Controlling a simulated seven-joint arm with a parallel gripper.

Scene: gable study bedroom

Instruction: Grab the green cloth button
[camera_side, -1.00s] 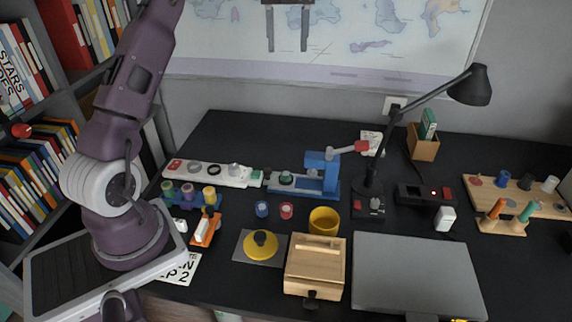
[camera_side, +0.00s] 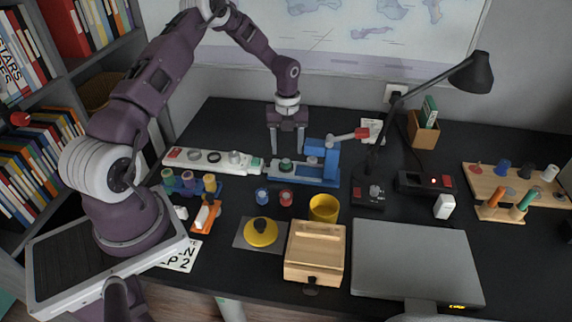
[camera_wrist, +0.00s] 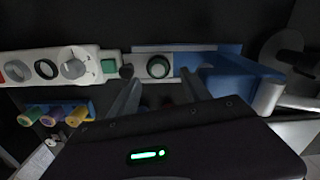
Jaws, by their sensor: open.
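The green cloth button (camera_side: 285,163) appears to be the small round green piece in a pale holder on the blue press (camera_side: 318,172). In the wrist view my gripper (camera_wrist: 161,77) straddles the button's line. Whether the fingertips have reached its height I cannot tell.
A white strip with rings (camera_side: 214,160) lies left of the press, ending in a green block (camera_wrist: 108,66). Spools (camera_side: 188,179), small pots and a yellow cup (camera_side: 323,208) are in front.

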